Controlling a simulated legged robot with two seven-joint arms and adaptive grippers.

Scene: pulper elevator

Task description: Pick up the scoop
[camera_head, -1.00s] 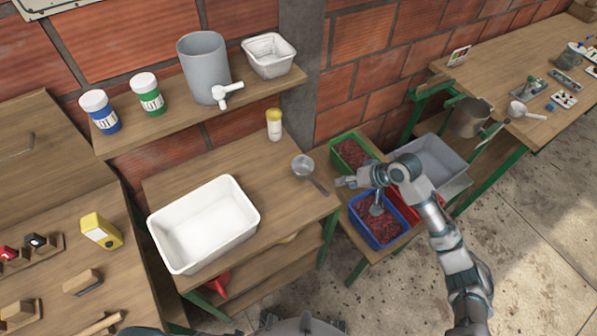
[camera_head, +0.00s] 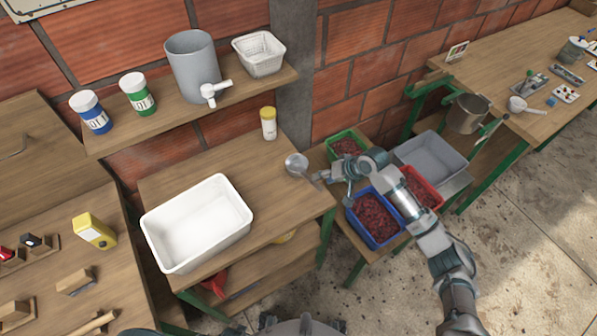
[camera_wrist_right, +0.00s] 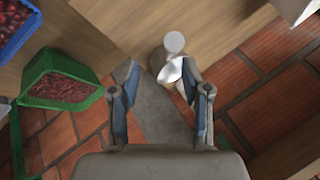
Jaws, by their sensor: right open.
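The scoop (camera_head: 297,165) is a small metal cup with a handle. It lies near the right edge of the wooden table (camera_head: 262,190), its handle pointing right towards my right gripper. My right gripper (camera_head: 327,177) is open, close to the handle end at the table edge. In the head view the arm overlaps this spot, so I cannot tell whether they touch. My left gripper is out of view.
A white tray (camera_head: 246,213) fills the table's left part; a yellow-capped bottle (camera_head: 268,128) stands behind the scoop. Green (camera_head: 345,135), blue (camera_head: 398,238) and red (camera_head: 436,185) bins of red contents sit lower right, beside a grey bin (camera_head: 432,155). A shelf (camera_head: 130,135) overhangs the back.

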